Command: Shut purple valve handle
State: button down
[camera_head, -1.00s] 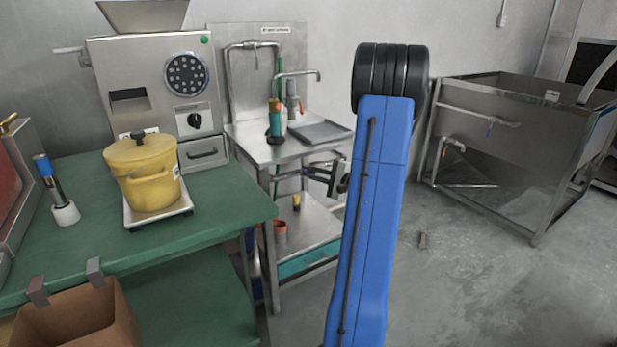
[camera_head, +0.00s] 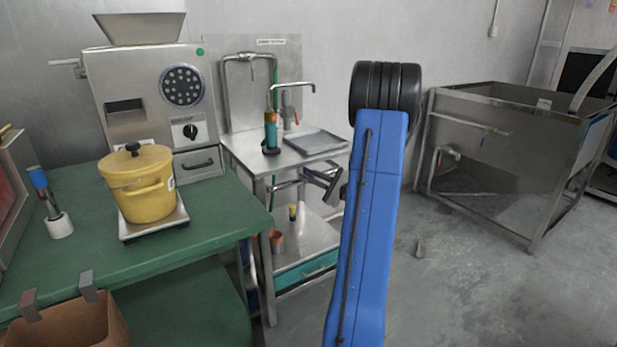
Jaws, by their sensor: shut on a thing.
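My gripper (camera_head: 308,175), small and grey at the end of my blue arm, is at a thin metal pipe (camera_head: 284,184) under the top of the steel sink stand. Its fingers point left and it is tilted, lower at its right end. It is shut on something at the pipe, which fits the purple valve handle. I cannot make out the handle's purple colour there; the fingers cover the spot. My blue arm hides the area just right of the gripper.
The steel stand (camera_head: 262,160) carries a tray (camera_head: 317,142) and a green bottle (camera_head: 271,134). A green table (camera_head: 225,212) with a yellow pot (camera_head: 148,196) and a grinder (camera_head: 125,75) stands left. A steel trough (camera_head: 470,200) stands right. Grey floor is clear between.

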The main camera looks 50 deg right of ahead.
jog(key=c, duration=1.8)
grip_release()
